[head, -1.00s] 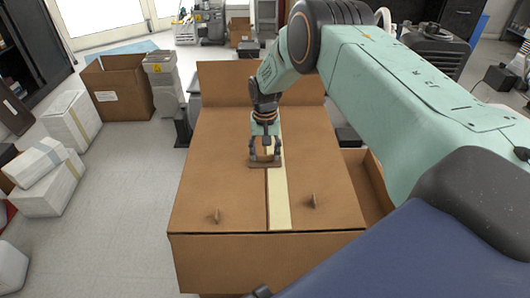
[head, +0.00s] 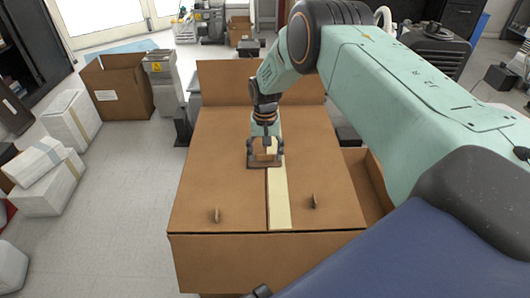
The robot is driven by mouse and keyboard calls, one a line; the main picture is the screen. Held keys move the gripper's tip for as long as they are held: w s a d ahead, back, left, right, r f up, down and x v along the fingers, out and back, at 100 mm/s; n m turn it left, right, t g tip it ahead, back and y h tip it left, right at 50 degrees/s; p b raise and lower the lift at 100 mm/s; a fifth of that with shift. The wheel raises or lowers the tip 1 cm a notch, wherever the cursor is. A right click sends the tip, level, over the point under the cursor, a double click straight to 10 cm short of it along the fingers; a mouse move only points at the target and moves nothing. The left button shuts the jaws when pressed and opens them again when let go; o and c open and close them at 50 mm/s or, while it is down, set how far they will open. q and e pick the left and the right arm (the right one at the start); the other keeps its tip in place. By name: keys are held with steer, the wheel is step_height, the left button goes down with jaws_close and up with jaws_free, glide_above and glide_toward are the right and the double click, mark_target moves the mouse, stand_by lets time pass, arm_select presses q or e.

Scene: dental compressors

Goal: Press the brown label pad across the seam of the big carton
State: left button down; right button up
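The big carton (head: 215,190) stands in the middle of the head view with its top flaps closed. A pale yellow strip (head: 279,200) runs along the seam between the flaps. My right gripper (head: 265,158) points down over the seam. The brown label pad (head: 264,161) lies flat under its fingers, across the seam and the strip. The fingers stand at either side of the pad's raised part and appear closed on it. The pad appears to touch the carton top. My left gripper is not in view.
Two small upright tabs (head: 217,215) stand on the near part of the flaps, one on each side of the strip. An open box (head: 118,88) and wrapped white parcels (head: 72,118) stand on the floor at the left. Another open carton (head: 370,190) is close at the right.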

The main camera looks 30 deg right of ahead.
steer(key=shift+o, duration=0.7)
steer(key=shift+r, duration=0.15)
step_height(320, 180, up, 12)
step_height(320, 180, down, 12)
steer(key=shift+f, duration=0.1)
steer(key=shift+r, duration=0.25)
stand_by(0.5)
stand_by(0.3)
